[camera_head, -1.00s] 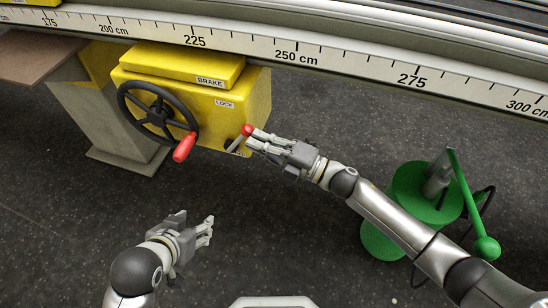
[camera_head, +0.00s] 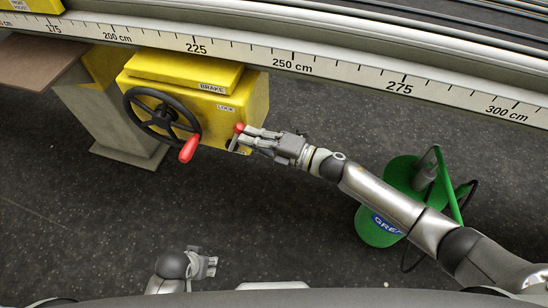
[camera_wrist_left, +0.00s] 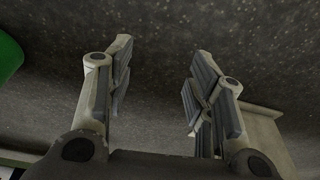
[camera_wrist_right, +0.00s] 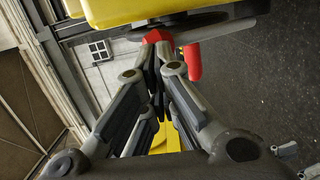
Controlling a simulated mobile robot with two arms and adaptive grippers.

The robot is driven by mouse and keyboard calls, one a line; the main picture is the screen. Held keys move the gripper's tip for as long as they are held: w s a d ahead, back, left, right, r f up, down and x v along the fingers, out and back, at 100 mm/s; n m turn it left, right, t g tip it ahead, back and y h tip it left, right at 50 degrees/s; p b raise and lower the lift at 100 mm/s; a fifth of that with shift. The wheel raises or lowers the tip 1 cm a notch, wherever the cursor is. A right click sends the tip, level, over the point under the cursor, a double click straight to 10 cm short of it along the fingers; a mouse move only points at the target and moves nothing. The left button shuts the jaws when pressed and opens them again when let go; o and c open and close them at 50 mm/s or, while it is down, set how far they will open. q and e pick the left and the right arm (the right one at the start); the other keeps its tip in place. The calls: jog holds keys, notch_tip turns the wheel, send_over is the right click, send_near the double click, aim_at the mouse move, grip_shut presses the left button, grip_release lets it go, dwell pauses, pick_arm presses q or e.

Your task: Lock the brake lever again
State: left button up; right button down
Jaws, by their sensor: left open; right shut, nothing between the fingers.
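The brake lever has a red knob (camera_head: 239,127) and slants up from the front of the yellow brake box (camera_head: 246,100), below its LOCK label (camera_head: 226,110). My right gripper (camera_head: 246,137) is at the knob from the right, its fingers shut with nothing between them. In the right wrist view the red knob (camera_wrist_right: 157,36) sits at the shut fingertips (camera_wrist_right: 156,48), which seem to touch it. The lever's shaft is largely hidden. My left gripper (camera_head: 210,265) is open and empty, low over the floor, away from the box; its spread fingers show in the left wrist view (camera_wrist_left: 155,85).
A black handwheel (camera_head: 160,115) with a red handle (camera_head: 189,149) is just left of the lever. A rail with a centimetre scale (camera_head: 345,75) runs above. A green container (camera_head: 375,228) stands under my right arm. The floor between is clear.

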aim_at(240, 131)
jog(key=shift+w+a+r+p, duration=0.25)
jog(key=shift+a+r+p, duration=0.2)
jog(key=shift+a, duration=0.25)
jog(key=shift+w+a+r+p, duration=0.2)
jog(key=shift+a+r+p, duration=0.15)
jog(key=shift+a, duration=0.3)
pick_arm(q)
notch_tip(240, 131, down, 7)
jog(key=s, duration=0.3)
jog(key=shift+a+r, duration=0.15)
jog(key=shift+r, duration=0.05)
pick_arm(e)
jog(key=shift+w+a+r, duration=0.15)
jog(key=shift+a+r, duration=0.05)
jog(key=shift+a, duration=0.3)
jog(key=shift+w+a+r, duration=0.15)
jog(key=shift+a+r, duration=0.05)
jog(key=shift+a, duration=0.3)
jog(key=shift+r, duration=0.1)
